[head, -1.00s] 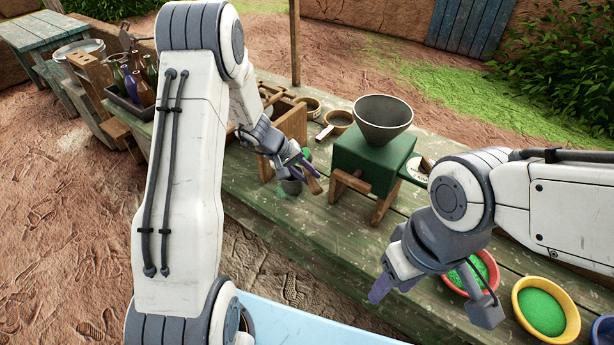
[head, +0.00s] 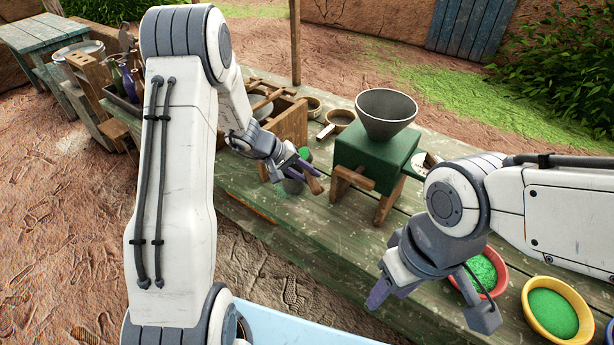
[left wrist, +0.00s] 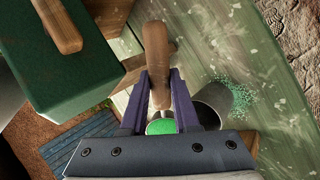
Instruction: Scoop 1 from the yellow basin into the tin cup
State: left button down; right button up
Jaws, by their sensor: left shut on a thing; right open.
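My left gripper (head: 306,174) is shut on the wooden handle of a scoop (left wrist: 160,50). Green grains sit in the scoop's bowl (left wrist: 161,127), close to the gripper's palm. The grey tin cup (left wrist: 213,104) is just beside the scoop on the bench, and is partly hidden behind the gripper in the head view (head: 293,187). Some green grains lie spilled on the boards beside the cup. I cannot see inside the cup. The yellow basin (head: 553,335) holds green grains at the lower right. My right gripper (head: 428,300) is open and empty, left of the basins.
A red basin (head: 503,271) of green grains stands behind my right gripper, and a blue one is cut off at the right edge. A green block stand (head: 374,165) with a grey funnel (head: 386,114) is right of the cup. A wooden rack (head: 290,122) stands behind it.

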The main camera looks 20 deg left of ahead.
pick_arm(q)
jog(key=shift+s+a+f+t+h+b, duration=0.15)
jog(key=shift+t+h+b, duration=0.3)
jog(key=shift+b, duration=0.5)
jog(key=shift+a+f+t+h+b, duration=0.1)
jog(key=shift+t+h+b, duration=0.15)
jog(key=shift+h+b, duration=0.55)
jog(key=shift+a+b, duration=0.1)
jog(key=shift+b, duration=1)
jog(key=shift+r, duration=0.1)
